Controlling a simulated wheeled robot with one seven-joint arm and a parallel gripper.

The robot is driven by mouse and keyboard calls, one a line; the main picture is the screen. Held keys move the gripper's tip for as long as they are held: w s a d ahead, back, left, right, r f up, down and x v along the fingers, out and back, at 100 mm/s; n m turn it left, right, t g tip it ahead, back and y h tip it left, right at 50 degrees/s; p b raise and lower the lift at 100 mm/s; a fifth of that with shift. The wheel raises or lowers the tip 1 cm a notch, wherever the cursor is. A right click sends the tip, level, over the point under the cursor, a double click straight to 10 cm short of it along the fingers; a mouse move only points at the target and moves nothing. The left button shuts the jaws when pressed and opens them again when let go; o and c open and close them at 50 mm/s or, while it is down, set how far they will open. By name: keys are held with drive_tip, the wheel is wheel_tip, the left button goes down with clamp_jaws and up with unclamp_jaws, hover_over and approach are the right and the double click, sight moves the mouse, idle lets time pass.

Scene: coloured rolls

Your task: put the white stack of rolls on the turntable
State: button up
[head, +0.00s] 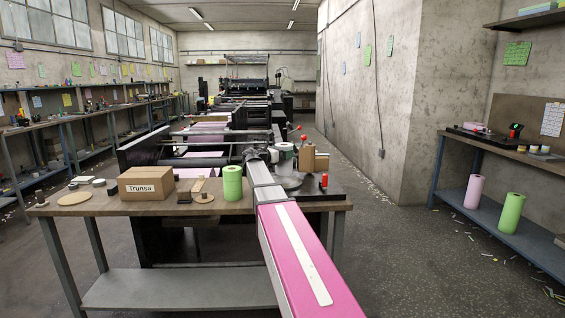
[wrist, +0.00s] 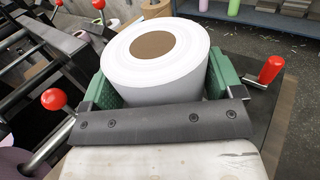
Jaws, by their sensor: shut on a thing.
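The white stack of rolls (wrist: 155,75), with a brown core, is upright between the green jaws of my gripper (wrist: 157,88) in the wrist view. The jaws are shut on its sides. In the head view the white stack (head: 284,150) is partly hidden behind the end of my arm, at the right part of the wooden table.
A green roll (head: 232,183) stands left of my arm on the table (head: 130,208). A cardboard box (head: 146,184) and a flat round disc (head: 74,198) are farther left. A printing machine is behind.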

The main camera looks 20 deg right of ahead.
drive_tip(key=shift+f, duration=1.95)
drive_tip(key=shift+f, duration=0.15)
drive_tip(key=o, duration=1)
drive_tip(key=shift+r, duration=0.2)
drive_tip(key=v, duration=0.7)
drive_tip(key=shift+a, duration=0.2)
